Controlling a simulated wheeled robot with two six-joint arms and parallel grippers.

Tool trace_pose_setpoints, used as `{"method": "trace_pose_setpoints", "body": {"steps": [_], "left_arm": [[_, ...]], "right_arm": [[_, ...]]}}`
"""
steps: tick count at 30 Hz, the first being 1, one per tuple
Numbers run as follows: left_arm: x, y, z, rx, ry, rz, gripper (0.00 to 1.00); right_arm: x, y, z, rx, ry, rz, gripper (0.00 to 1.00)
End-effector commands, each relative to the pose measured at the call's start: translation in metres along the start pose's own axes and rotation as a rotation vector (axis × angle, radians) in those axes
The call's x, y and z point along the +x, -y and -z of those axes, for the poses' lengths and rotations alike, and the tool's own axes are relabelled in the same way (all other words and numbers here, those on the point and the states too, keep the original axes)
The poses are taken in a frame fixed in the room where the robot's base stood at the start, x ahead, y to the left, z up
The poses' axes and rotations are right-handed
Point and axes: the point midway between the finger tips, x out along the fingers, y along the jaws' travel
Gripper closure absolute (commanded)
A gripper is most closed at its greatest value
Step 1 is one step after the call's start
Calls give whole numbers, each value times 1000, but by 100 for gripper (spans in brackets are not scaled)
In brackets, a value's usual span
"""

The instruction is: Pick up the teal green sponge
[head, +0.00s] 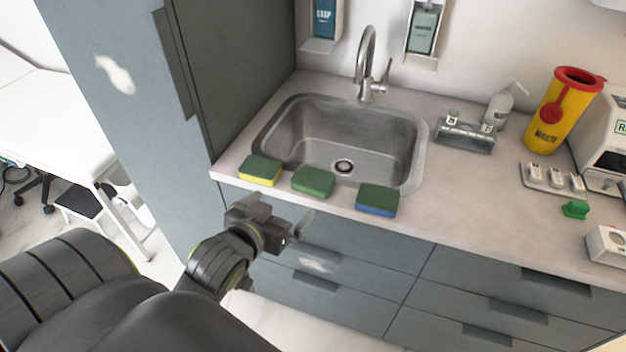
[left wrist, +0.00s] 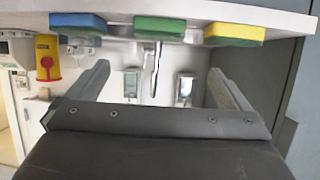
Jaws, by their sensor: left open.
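Three sponges lie in a row on the counter's front edge before the sink. The middle sponge (head: 313,181) is green all over and also shows at the top centre of the left wrist view (left wrist: 160,27). The left sponge (head: 261,170) has a green top and yellow body. The right sponge (head: 376,199) has a green top and blue body. My left gripper (head: 278,221) is open and empty, in front of and below the counter edge, apart from the sponges. In the upside-down left wrist view, its fingers stand wide apart (left wrist: 160,88). My right gripper is out of view.
A steel sink (head: 343,140) with a tall tap (head: 367,65) lies behind the sponges. A tall cabinet (head: 235,70) stands at the left. A yellow waste container (head: 562,110), a soap bottle (head: 497,108) and small items stand at the right. Drawers are below the counter.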

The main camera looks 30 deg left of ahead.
Motion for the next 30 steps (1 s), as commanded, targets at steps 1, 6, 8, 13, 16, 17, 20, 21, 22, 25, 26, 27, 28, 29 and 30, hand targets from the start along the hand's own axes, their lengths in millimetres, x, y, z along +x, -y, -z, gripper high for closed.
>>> {"method": "trace_pose_setpoints", "body": {"steps": [1, 6, 8, 13, 16, 17, 20, 21, 22, 25, 26, 27, 28, 29, 30], "left_arm": [[6, 0, -3, 2, -5, -2, 0], [24, 0, -4, 3, -7, -1, 0], [31, 0, -5, 3, -7, -2, 0], [51, 0, -4, 3, -5, 0, 0], [70, 0, 0, 1, 1, 1, 0], [75, 0, 0, 0, -1, 0, 0], [92, 0, 1, 0, -1, 0, 0], [99, 0, 0, 0, 1, 1, 0], [103, 0, 0, 0, 0, 1, 0], [113, 0, 0, 0, 0, 0, 0], [115, 0, 0, 0, 0, 0, 0], [117, 0, 0, 0, 0, 0, 0], [118, 0, 0, 0, 0, 0, 0], [119, 0, 0, 0, 0, 0, 0], [121, 0, 0, 0, -1, 0, 0]], "right_arm": [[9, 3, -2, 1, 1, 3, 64], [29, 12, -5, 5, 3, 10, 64], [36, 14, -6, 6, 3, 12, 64], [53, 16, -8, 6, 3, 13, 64], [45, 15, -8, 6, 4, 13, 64], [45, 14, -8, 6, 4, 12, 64], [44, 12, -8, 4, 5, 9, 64], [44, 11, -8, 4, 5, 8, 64], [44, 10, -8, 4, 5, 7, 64], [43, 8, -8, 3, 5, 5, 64], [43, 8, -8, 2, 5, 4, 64], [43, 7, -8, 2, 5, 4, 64], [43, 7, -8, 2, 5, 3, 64], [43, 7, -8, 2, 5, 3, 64], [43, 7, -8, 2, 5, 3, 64]]}}
